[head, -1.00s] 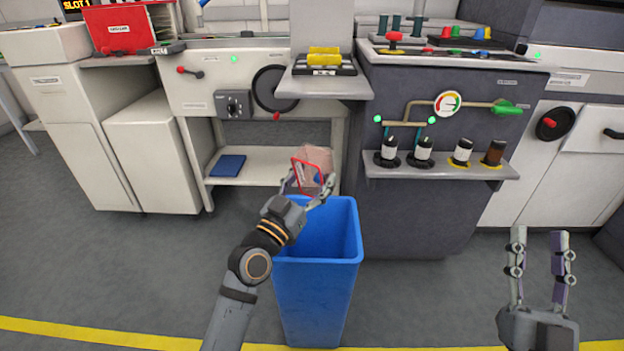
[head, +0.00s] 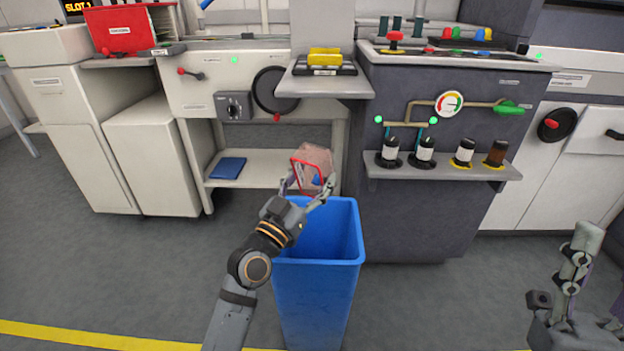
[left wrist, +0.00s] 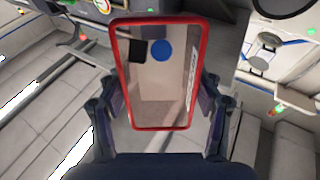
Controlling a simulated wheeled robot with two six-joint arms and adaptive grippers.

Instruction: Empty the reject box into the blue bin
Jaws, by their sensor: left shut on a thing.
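The reject box (head: 318,157) is a see-through box with a red rim. My left gripper (head: 309,186) is shut on it and holds it tilted, just above the far side of the blue bin (head: 318,295). The left wrist view looks into the box (left wrist: 160,95) between the two fingers. A blue round piece (left wrist: 161,50) and a dark square piece (left wrist: 137,50) are inside it. The bin's visible inner walls are bare; its floor is hidden. My right gripper (head: 580,255) is empty at the lower right edge; its fingers overlap in this view.
A light-grey bench with a low shelf (head: 262,170) stands behind the bin, with a blue flat object (head: 228,168) on it. A dark cabinet (head: 420,225) with a bottle ledge (head: 440,172) stands to the right. The floor in front is clear.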

